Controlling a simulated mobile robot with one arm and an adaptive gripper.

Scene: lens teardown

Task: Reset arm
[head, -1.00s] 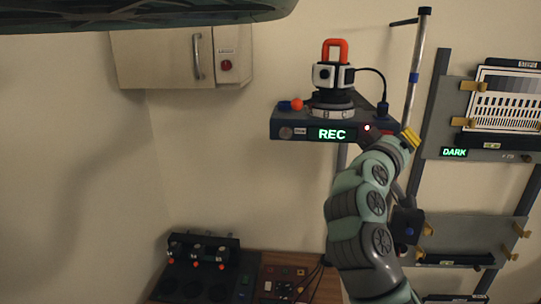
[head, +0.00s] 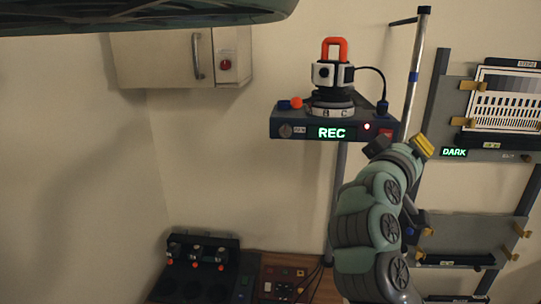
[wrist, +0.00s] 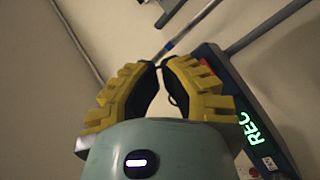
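My gripper (head: 423,146) is in the head view, to the right of and slightly below the REC shelf, with its yellow fingers partly in sight. My arm rises from the lower right of the head view.
The REC shelf (head: 288,129) bears a camera with a red-orange handle (head: 334,47). A wall cabinet (head: 150,60) hangs left. The wall between is clear.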

